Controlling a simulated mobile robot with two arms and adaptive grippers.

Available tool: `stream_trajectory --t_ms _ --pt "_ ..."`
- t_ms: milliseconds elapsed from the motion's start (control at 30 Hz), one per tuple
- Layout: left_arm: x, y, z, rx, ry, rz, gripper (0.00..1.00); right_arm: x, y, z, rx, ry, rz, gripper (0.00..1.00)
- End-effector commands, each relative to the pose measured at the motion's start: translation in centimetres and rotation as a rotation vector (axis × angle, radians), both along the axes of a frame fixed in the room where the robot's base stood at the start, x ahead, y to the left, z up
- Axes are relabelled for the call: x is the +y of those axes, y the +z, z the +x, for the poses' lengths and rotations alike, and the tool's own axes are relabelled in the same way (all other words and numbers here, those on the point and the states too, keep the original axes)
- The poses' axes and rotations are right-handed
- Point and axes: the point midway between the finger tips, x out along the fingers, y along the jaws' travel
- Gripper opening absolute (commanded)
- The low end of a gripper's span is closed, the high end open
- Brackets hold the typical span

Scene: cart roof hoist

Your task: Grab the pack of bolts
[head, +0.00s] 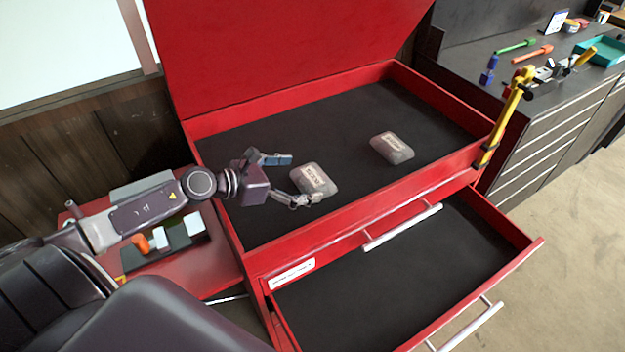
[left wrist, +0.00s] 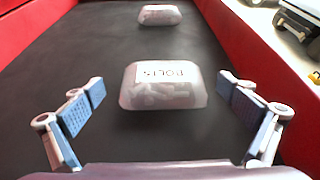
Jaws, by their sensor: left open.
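The pack of bolts (head: 314,181) is a small clear bag with a white label, lying on the black liner of the red cart's open top compartment. In the left wrist view the pack (left wrist: 163,88) shows its label upside down, reading BOLTS. My left gripper (head: 294,180) is open and empty, low in the compartment, with its fingers pointing at the pack. In the wrist view one finger is on each side of it, with a gap on both sides; the pack lies just ahead of the fingertips. My right gripper is not in view.
A second similar pack (head: 392,148) lies farther right in the compartment; its label is unreadable. Red walls and the raised lid (head: 280,50) enclose the compartment. A drawer (head: 400,275) below is open and empty. A yellow tool (head: 505,120) stands at the right rim.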

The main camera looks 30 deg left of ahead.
Motion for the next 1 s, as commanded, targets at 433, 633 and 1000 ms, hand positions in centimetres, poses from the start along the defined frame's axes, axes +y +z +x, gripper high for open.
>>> stream_trajectory --t_ms 433,633,1000 --pt "-2.3 -1.0 3.0 -0.002 0.001 -0.003 1.0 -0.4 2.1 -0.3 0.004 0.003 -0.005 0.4" --pt "-3.0 -2.0 4.1 0.0 -0.001 0.0 1.0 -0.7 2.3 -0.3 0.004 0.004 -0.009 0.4" --pt "-3.0 -2.1 4.2 0.001 -0.001 0.001 0.87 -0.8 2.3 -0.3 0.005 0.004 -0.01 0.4"
